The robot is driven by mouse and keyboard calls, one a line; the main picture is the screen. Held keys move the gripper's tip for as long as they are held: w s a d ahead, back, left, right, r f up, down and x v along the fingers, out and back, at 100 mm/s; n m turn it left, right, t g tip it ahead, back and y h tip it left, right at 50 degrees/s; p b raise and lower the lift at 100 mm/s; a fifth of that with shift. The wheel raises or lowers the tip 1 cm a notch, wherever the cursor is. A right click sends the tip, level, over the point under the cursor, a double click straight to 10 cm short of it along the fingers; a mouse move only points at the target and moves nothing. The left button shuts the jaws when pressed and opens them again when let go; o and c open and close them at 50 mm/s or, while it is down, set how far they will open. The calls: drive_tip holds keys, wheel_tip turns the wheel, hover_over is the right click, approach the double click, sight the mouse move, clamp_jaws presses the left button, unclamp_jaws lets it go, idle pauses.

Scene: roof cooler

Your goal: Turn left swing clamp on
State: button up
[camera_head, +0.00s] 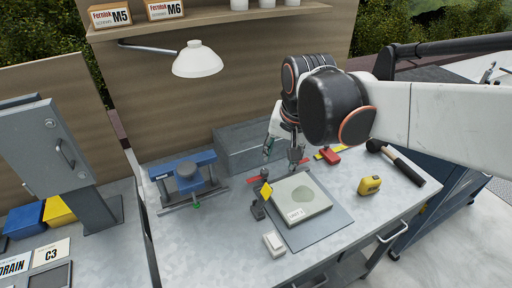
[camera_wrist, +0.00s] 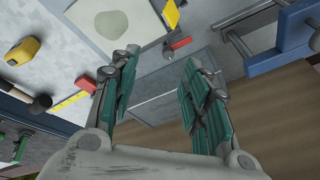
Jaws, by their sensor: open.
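A grey block with a darker round patch (camera_head: 302,198) lies on a flat grey plate (camera_head: 333,227) on the bench, and it also shows in the wrist view (camera_wrist: 112,22). At its left edge stands a dark clamp with a yellow piece (camera_head: 265,191). A yellow piece (camera_wrist: 171,14) and a red piece (camera_wrist: 178,46) show near it in the wrist view. I cannot tell which way the clamp is switched. My gripper (camera_head: 284,158) is open and empty, pointing down behind the block. In the wrist view its two fingers (camera_wrist: 162,60) are spread apart, not visibly touching the clamp.
A blue vise-like fixture (camera_head: 187,175) stands to the left, and a grey box (camera_head: 232,148) behind. A red item (camera_head: 330,157), a yellow tape measure (camera_head: 369,185) and a hammer (camera_head: 398,160) lie to the right. A white small block (camera_head: 274,244) lies in front. A lamp (camera_head: 197,62) hangs above.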

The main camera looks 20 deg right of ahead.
drive_tip(key=w+m+g+p, duration=0.2)
drive_tip(key=w+m+p, duration=0.15)
drive_tip(key=w, duration=0.45)
drive_tip(key=m+g+p, duration=0.1)
drive_tip(key=m+g, duration=0.1)
drive_tip(key=m, duration=0.2)
approach(265, 171)
wheel_tip(265, 171, down, 9)
drive_tip(key=b, duration=0.4)
drive_tip(key=shift+r, duration=0.15)
drive_tip(key=shift+n, duration=0.25)
clamp_jaws()
